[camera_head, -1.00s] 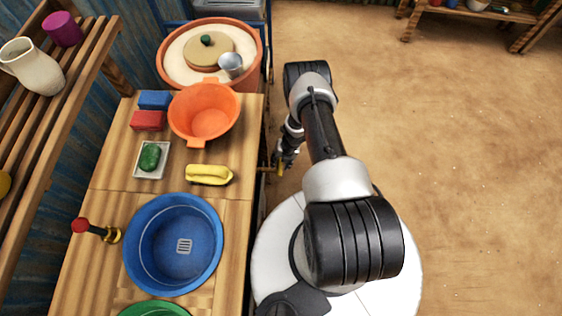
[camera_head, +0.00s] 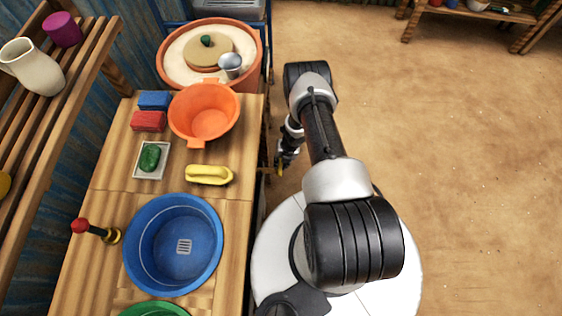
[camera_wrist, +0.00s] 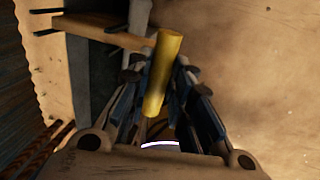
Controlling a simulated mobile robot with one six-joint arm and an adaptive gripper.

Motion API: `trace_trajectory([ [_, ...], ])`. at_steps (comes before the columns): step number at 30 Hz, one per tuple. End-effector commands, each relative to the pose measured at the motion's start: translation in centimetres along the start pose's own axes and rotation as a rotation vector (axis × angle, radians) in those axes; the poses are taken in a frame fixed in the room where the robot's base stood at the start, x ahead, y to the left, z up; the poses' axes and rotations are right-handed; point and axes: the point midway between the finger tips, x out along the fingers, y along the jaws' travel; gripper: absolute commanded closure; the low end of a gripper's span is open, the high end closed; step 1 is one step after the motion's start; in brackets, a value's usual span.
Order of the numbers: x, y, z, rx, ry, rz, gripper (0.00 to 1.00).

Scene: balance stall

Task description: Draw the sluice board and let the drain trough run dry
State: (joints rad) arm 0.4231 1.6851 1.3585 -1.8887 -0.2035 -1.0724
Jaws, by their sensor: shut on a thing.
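My gripper (camera_head: 285,155) is beside the right side of the wooden counter, low down and mostly hidden by my arm. In the wrist view my gripper (camera_wrist: 157,82) is shut around a yellow cylindrical handle (camera_wrist: 165,60). A wooden bar (camera_wrist: 105,33) runs from the handle toward the counter side, past a dark grey upright edge. A small part of the yellow handle (camera_head: 279,170) also shows in the head view, just off the counter edge. The trough and any water in it cannot be made out.
The counter (camera_head: 225,130) holds a blue basin (camera_head: 205,215), an orange basin (camera_head: 205,112), a yellow brush (camera_head: 209,174) and a green soap in a dish (camera_head: 150,158). A round tub (camera_head: 215,80) stands beyond. The sandy floor (camera_head: 460,170) to the right is clear.

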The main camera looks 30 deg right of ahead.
Motion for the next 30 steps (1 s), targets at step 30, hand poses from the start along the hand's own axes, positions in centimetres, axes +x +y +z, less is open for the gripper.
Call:
trace_trajectory([
  [30,-7.5,1.5,0.1,0.0,-0.001,0.001,0.67],
])
